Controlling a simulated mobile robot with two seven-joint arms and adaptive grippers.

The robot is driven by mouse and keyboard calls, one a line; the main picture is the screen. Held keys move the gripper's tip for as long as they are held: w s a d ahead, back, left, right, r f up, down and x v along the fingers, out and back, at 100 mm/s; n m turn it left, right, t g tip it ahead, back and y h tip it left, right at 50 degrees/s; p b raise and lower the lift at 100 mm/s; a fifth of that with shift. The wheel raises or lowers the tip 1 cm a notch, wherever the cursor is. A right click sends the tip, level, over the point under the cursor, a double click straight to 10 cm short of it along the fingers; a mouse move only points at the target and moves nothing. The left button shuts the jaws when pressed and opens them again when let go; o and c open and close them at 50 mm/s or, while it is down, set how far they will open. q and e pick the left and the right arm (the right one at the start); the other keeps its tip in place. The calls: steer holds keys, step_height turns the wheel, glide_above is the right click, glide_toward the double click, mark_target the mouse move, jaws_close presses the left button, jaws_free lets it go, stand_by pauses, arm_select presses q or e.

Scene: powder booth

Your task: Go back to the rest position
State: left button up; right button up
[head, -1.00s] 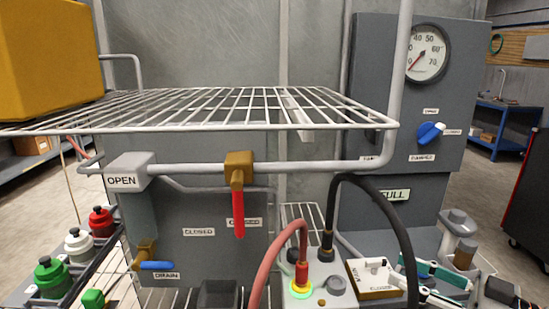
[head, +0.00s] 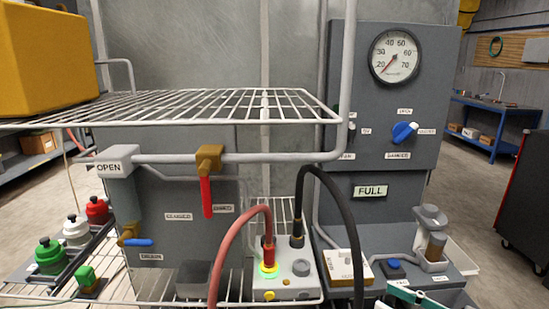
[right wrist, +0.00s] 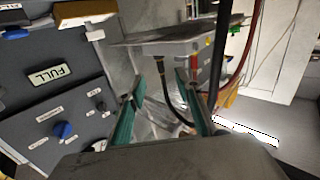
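My right gripper (head: 412,296) shows only in part at the bottom right edge of the head view, with teal fingers. In the right wrist view its two teal fingers (right wrist: 160,84) stand apart with nothing between them, so it is open. It is in front of the grey panel side, low and near the white switch box (head: 347,268). My left gripper is not in view.
A grey panel carries a gauge (head: 395,55), a blue knob (head: 404,132) and a FULL sign (head: 370,191). Red (head: 229,247) and black (head: 338,205) cables arch from a grey box (head: 297,285). A wire shelf (head: 200,108) overhangs the pipe (head: 270,157) with red-handled valve (head: 207,185).

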steer(key=s+a+f+m+h, duration=0.1)
steer(key=s+f+h, duration=0.2)
steer(key=f, duration=0.8)
steer(key=s+a+f+m+g+h+p, duration=0.1)
steer(key=s+f+m+h, duration=0.1)
steer(key=s+f+h, duration=0.2)
steer(key=s+a+f+m+h+p, duration=0.1)
steer(key=s+f, duration=0.7)
steer(key=f, duration=1)
steer(key=shift+m+g+h, duration=0.3)
steer(key=shift+m+h, duration=0.4)
steer(key=shift+h, duration=0.5)
